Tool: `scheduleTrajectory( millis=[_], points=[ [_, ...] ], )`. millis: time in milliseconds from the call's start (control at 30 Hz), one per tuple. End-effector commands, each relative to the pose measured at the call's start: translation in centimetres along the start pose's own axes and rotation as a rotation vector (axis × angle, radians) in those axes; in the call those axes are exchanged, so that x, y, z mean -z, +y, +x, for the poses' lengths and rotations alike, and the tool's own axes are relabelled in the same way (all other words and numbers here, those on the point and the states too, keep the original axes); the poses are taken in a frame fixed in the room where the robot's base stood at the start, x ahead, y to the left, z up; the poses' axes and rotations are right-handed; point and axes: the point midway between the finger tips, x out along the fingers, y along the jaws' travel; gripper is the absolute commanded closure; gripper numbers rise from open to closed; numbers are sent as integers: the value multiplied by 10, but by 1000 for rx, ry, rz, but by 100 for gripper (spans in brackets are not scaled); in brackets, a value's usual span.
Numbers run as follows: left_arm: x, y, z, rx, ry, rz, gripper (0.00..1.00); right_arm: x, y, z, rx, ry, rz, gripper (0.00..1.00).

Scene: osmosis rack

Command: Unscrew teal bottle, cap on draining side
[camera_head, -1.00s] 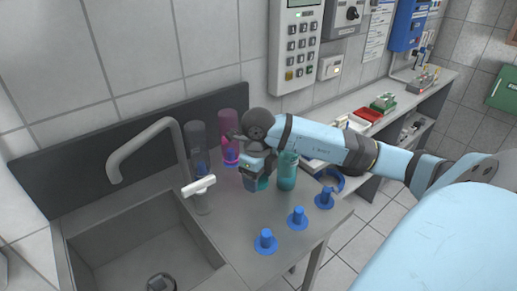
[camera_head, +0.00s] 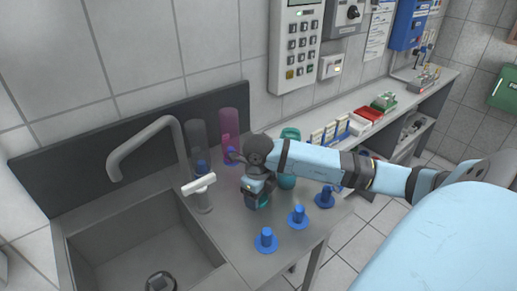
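The teal bottle (camera_head: 288,180) stands upright on the counter at the right of the draining side (camera_head: 232,225), partly hidden behind my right arm. My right gripper (camera_head: 256,203) points down just left of the bottle, low over the draining side. A small teal piece, apparently the cap (camera_head: 264,200), shows at its fingers, which seem shut on it. The fingertips are mostly hidden, so I cannot tell whether the cap touches the surface. My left gripper is not in view.
The sink basin (camera_head: 140,245) and faucet (camera_head: 140,138) are at the left. Grey (camera_head: 197,135) and purple (camera_head: 229,122) bottles stand by the back wall. Blue pegs (camera_head: 266,240) stand along the front edge. Racks and trays (camera_head: 368,116) lie along the bench at right.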

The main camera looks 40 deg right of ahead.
Motion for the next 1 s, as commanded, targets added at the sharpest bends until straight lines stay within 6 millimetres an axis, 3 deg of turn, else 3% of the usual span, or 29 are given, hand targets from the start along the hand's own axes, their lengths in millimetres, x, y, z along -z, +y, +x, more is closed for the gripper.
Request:
scheduleTrajectory(
  millis=[33, 100, 533, 1000],
  points=[
    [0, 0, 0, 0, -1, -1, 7, 0, 0, 0, 0, 0, 0, 28],
    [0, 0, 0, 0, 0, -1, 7, 0, 0, 0, 0, 0, 0, 12],
    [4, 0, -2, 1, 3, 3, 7, 0, 0, -9, 1, -1, 0, 11],
    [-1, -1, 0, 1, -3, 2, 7, 0, 0, -101, 2, -2, -1, 11]
  ],
)
